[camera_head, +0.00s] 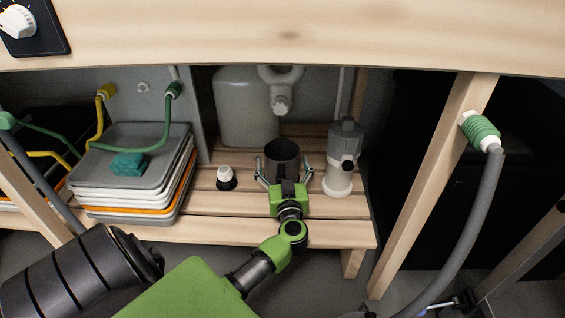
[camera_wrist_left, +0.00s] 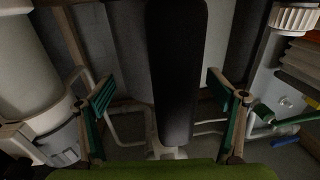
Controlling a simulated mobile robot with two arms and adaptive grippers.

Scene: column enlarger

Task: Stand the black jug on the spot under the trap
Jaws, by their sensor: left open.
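The black jug (camera_head: 282,152) stands upright on the slatted shelf, below and just in front of the white trap (camera_head: 281,102). My left gripper (camera_head: 284,172) is open, with one finger on each side of the jug. In the left wrist view the jug (camera_wrist_left: 178,70) is a dark upright shape between the spread fingers (camera_wrist_left: 168,105), with visible gaps on both sides. The spot under the trap is not distinguishable; the jug and gripper cover part of the shelf there. My right gripper cannot be made out clearly.
A grey-white pump-like cylinder (camera_head: 342,160) stands close right of the jug. A small black-and-white knob-like object (camera_head: 226,178) is to its left. A translucent canister (camera_head: 244,108) stands behind. Stacked trays (camera_head: 130,180) fill the left. The bench top (camera_head: 300,35) overhangs everything.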

